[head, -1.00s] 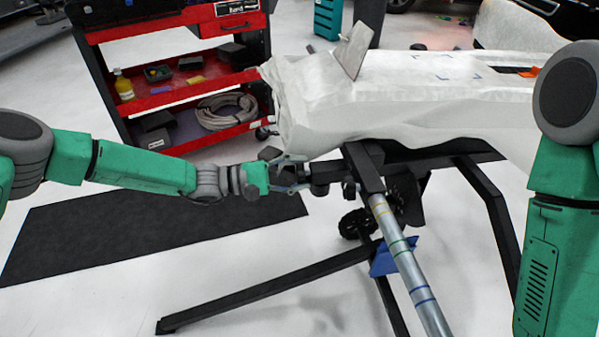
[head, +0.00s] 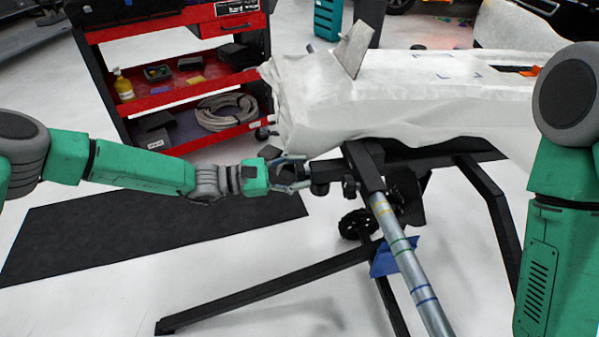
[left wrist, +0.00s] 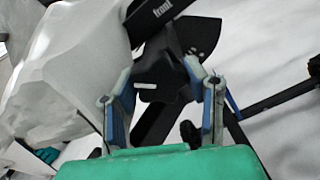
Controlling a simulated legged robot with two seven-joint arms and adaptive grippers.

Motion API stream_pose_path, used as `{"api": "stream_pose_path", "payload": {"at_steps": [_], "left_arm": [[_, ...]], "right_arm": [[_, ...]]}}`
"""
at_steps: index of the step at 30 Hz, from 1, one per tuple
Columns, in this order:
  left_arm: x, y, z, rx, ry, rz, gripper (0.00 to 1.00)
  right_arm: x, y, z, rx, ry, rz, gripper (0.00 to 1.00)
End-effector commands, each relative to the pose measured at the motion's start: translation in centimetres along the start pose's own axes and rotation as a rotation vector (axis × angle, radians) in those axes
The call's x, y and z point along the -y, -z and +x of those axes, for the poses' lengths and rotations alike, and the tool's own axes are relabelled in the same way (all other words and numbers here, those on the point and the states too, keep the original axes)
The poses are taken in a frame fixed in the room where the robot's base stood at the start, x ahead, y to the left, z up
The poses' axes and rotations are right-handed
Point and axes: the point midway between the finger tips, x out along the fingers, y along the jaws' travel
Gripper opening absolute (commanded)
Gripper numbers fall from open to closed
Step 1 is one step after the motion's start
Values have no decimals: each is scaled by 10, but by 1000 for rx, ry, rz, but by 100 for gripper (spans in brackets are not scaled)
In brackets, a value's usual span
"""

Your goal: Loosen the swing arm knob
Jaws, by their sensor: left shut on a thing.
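The swing arm knob (left wrist: 160,82) is a black lobed knob with a white mark. It sits between the two fingers of my left gripper (left wrist: 157,70) in the left wrist view. In the head view my left gripper (head: 303,173) reaches in from the left and is shut on the knob, at the left end of the black stand's crossbar. The fingers partly hide the knob there. My right arm shows at the right edge of the head view, but its gripper is out of frame.
A white-wrapped panel (head: 400,98) lies on the black stand (head: 480,190) just above and right of the gripper. A striped silver tube (head: 408,258) slopes toward me. A red tool cart (head: 175,98) stands behind. A black mat (head: 130,235) lies on the floor.

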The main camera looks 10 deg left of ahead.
Motion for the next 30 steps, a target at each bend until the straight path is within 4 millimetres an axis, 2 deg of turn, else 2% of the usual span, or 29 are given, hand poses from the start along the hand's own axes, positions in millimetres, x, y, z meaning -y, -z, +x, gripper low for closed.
{"api": "stream_pose_path", "payload": {"at_steps": [9, 23, 24, 25, 30], "left_arm": [[1, 2, -1, -4, 0, -106, 11], [0, 2, -1, -5, 0, -120, 11], [0, 2, -1, -5, -1, -120, 50], [0, 2, -1, -5, -1, -119, 61], [0, 1, -1, -3, 0, -119, 62]], "right_arm": [[0, 0, 1, 0, 0, 0, 40], [0, 0, 1, 0, 0, 0, 40], [0, 0, 1, 0, 0, 0, 40], [0, 0, 1, 0, 0, 0, 40], [0, 0, 1, 0, 0, 0, 40]]}}
